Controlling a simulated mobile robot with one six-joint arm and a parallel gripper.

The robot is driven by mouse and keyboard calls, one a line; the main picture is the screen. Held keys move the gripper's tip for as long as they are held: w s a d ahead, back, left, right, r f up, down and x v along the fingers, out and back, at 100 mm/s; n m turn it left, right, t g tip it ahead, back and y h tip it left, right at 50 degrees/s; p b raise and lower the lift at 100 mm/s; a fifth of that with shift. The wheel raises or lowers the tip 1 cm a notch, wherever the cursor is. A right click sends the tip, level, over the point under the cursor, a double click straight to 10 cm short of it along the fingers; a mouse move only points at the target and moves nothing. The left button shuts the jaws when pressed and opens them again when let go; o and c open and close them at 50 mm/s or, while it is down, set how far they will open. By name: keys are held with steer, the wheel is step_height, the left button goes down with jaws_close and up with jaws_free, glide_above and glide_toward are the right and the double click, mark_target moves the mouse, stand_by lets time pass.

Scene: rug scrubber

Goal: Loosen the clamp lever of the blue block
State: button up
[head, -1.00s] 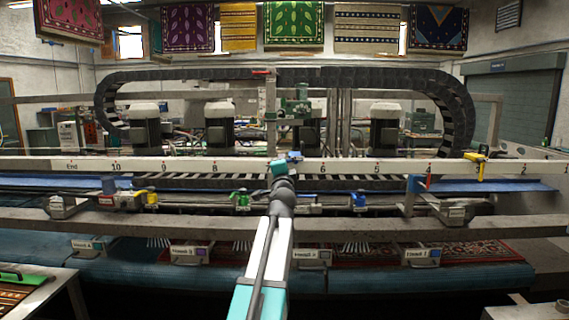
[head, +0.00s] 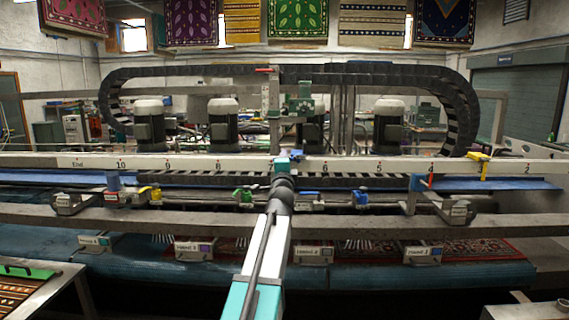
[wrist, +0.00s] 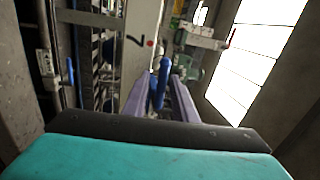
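The blue block (head: 297,153) sits on the white numbered beam near the middle in the head view, mostly hidden behind my gripper (head: 284,163). In the wrist view a blue upright lever (wrist: 158,90) stands between the two purple-grey fingers of my gripper (wrist: 162,84). The fingers are apart, one on each side of it. Whether either finger touches it is hard to tell. The rest of the block is largely hidden in both views.
The white numbered beam (head: 385,166) runs across the machine, with a yellow block (head: 479,160) farther right. Below it are small green (head: 243,196) and blue (head: 360,197) fittings on a lower rail. A grey beam (head: 150,215) crosses in front.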

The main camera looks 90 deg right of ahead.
steer(key=shift+w+r, duration=0.1)
stand_by(0.3)
steer(key=b+v, duration=0.2)
steer(key=v, duration=1.1)
steer(key=shift+a, duration=0.4)
steer(key=shift+w, duration=0.1)
stand_by(0.5)
